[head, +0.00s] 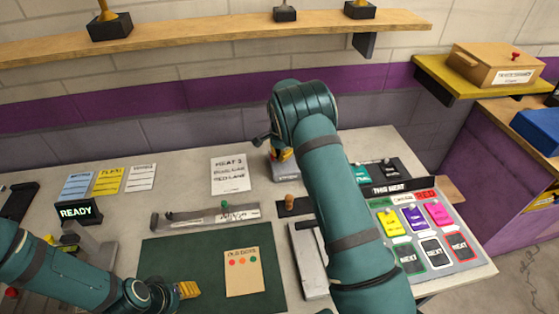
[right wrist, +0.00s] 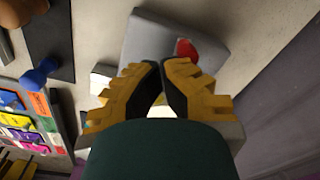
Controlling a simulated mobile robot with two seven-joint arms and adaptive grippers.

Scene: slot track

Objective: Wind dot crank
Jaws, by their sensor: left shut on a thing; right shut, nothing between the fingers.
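My right gripper (right wrist: 163,66) is shut and empty in the right wrist view, its yellow-and-black fingertips close together over a grey block (right wrist: 150,35). A red round knob or dot (right wrist: 187,48) shows on that block just beyond the fingertips. In the head view my right gripper (head: 284,154) is mostly hidden by my own arm, near the back of the bench. A card with three coloured dots (head: 243,272) lies on the mat. No crank handle is clearly visible.
A slotted grey rail (head: 190,220) with a green peg lies behind the mat. A brown peg (head: 290,201) stands beside my arm. A panel of coloured cards (head: 433,262) is on the right, a READY sign (head: 76,211) on the left.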

